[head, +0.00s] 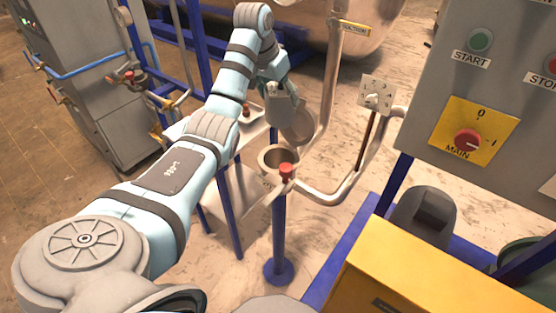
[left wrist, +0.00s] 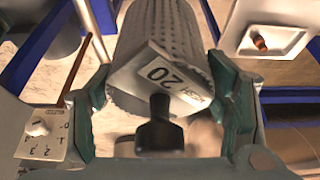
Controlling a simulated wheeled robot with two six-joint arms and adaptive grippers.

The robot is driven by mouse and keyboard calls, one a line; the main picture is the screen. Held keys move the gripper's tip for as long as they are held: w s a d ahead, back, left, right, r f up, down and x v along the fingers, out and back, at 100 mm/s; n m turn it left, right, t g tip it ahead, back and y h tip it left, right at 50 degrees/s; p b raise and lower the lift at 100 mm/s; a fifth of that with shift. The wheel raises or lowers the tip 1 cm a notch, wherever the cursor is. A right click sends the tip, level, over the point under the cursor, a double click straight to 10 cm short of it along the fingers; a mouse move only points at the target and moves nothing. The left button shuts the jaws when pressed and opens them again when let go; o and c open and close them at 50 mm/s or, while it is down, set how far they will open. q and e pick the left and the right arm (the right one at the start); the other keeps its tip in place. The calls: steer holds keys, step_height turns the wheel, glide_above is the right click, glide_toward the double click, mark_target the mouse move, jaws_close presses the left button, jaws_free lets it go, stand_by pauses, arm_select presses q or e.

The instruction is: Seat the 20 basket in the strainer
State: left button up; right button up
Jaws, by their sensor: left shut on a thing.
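The 20 basket is a grey perforated cylinder (left wrist: 165,30) with a pale tag reading 20 (left wrist: 165,78); it also shows in the head view (head: 299,127). My left gripper (head: 284,100) is shut on the basket, with green fingers on both sides of it in the left wrist view (left wrist: 161,80). It holds the basket tilted, above and slightly right of the strainer. The strainer (head: 266,161) is an open, round-mouthed metal body on the pipe, and its mouth looks empty. The basket's lower end appears apart from the strainer rim. My right gripper is not in view.
A dial plate with a lever (head: 375,93) is right of the basket. Curved pipes (head: 330,85) rise close by; a control panel (head: 490,110) is at right.

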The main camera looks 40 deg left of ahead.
arm_select(q)
step_height(320, 180, down, 16)
steer(key=f, duration=0.1)
steer(key=s+f, duration=0.1)
steer(key=f, duration=0.1)
steer(key=shift+s+d+f, duration=0.1)
steer(key=shift+d+f, duration=0.05)
steer(key=shift+d, duration=0.05)
steer(key=c, duration=0.5)
steer(key=shift+w+a+f, duration=0.1)
steer(key=shift+w+f, duration=0.05)
steer(key=shift+w, duration=0.1)
steer(key=o, duration=1.5)
steer(key=shift+w+a+f, duration=0.1)
steer(key=shift+w+a, duration=0.05)
steer(key=o, duration=0.4)
steer(key=shift+w+f, duration=0.1)
steer(key=shift+w, duration=0.15)
steer(key=shift+s, duration=0.15)
steer(key=v, duration=1.2)
steer(key=shift+p, duration=0.3)
